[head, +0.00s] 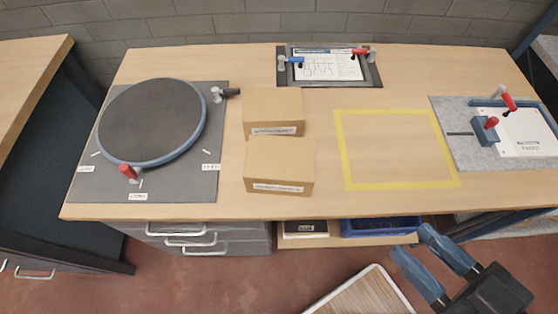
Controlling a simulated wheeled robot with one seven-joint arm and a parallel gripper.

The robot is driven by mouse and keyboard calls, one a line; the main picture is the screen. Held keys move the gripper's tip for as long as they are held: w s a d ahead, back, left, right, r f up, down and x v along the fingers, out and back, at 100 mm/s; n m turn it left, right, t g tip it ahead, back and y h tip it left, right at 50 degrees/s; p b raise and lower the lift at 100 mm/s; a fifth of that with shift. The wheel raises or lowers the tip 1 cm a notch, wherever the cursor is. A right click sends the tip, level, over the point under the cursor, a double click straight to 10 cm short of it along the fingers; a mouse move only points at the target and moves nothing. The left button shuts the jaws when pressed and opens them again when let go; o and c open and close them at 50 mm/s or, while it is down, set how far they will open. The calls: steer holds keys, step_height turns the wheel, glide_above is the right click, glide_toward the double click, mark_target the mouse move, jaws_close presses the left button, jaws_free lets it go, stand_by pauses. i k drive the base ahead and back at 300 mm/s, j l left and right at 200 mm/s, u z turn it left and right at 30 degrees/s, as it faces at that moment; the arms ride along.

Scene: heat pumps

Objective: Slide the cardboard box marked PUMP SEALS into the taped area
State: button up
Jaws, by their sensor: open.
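Two cardboard boxes sit on the workbench left of the taped area: a rear box (273,108) and a front box (281,161). Each has a white label on its front face, too small to read, so I cannot tell which is marked PUMP SEALS. The taped area (345,150) is a yellow outline on the bench top, empty inside, to the right of both boxes. My gripper (413,240) is open and empty, with two blue fingers apart, in front of the bench's front edge at the lower right. It touches neither box.
A round dark turntable (152,120) on a grey plate fills the bench's left. A clamped sheet (326,66) lies at the back. A grey mat (460,155) with a red-handled fixture is at the right. Bare wood separates the boxes from the tape.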

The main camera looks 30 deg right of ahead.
mark_target(274, 165)
steer(key=k+j, duration=0.1)
steer(key=j, duration=0.45)
steer(key=k+j+u, duration=0.1)
steer(key=j, duration=1)
steer(key=k+u, duration=0.05)
